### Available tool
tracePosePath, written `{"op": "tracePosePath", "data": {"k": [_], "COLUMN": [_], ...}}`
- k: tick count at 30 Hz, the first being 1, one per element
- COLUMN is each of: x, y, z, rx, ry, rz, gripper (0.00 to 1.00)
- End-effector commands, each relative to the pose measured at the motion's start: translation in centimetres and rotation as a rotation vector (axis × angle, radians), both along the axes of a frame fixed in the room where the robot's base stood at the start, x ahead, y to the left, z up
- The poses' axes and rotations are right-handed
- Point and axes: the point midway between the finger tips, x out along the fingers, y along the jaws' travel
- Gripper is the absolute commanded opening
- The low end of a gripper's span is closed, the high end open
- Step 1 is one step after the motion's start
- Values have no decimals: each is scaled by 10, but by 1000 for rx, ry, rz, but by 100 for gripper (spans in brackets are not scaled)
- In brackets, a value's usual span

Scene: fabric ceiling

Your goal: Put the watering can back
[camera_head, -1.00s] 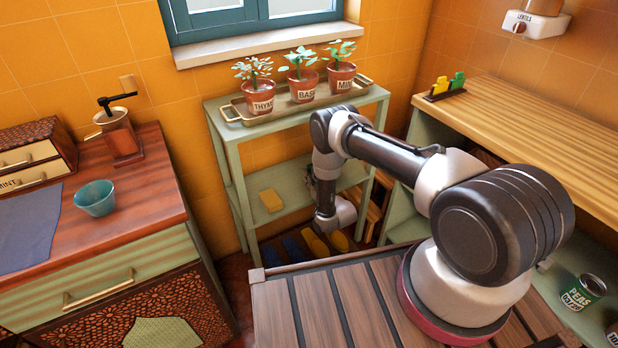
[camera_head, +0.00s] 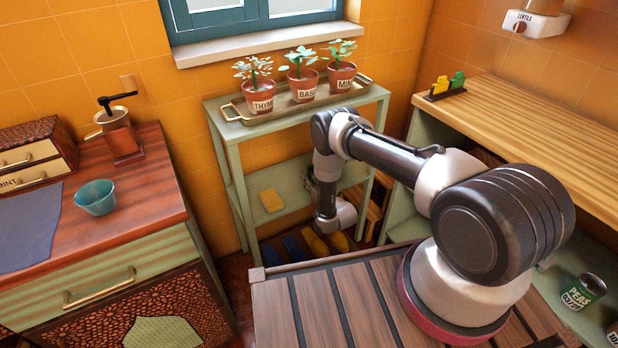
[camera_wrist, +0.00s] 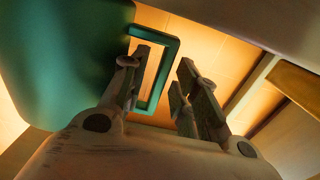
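The watering can (camera_wrist: 65,50) is a teal-green body with a rectangular loop handle, filling the upper left of the wrist view. My gripper (camera_wrist: 164,65) is open at the handle. The left finger overlaps the handle's opening and the right finger is outside it, so the handle's outer bar lies between them. There is a visible space between the bar and the right finger. I cannot tell whether the left finger touches the bar.
Potted thyme (camera_head: 262,98), basil (camera_head: 301,86) and mint (camera_head: 341,78) stand on a tray on the shelf top. Blue and yellow items (camera_head: 315,245) are on the floor below. A wooden counter (camera_head: 540,125) is at right.

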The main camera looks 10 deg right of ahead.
Motion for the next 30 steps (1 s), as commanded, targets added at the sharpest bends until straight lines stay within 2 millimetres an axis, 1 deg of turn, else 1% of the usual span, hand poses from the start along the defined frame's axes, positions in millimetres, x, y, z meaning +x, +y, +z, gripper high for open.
{"op": "tracePosePath", "data": {"k": [5,9,12,15,18,21,30], "x": [-33,-65,-84,-98,-107,-110,-111], "y": [-11,-21,-27,-32,-35,-36,-36], "z": [-3,-3,-2,-2,-2,-1,-1], "rx": [-2,-2,-1,-2,0,0,-1], "ry": [8,8,7,6,4,4,3], "rz": [-2,-1,-1,-1,-1,-1,-1], "gripper": [30,30,30,30,30,30,30]}}
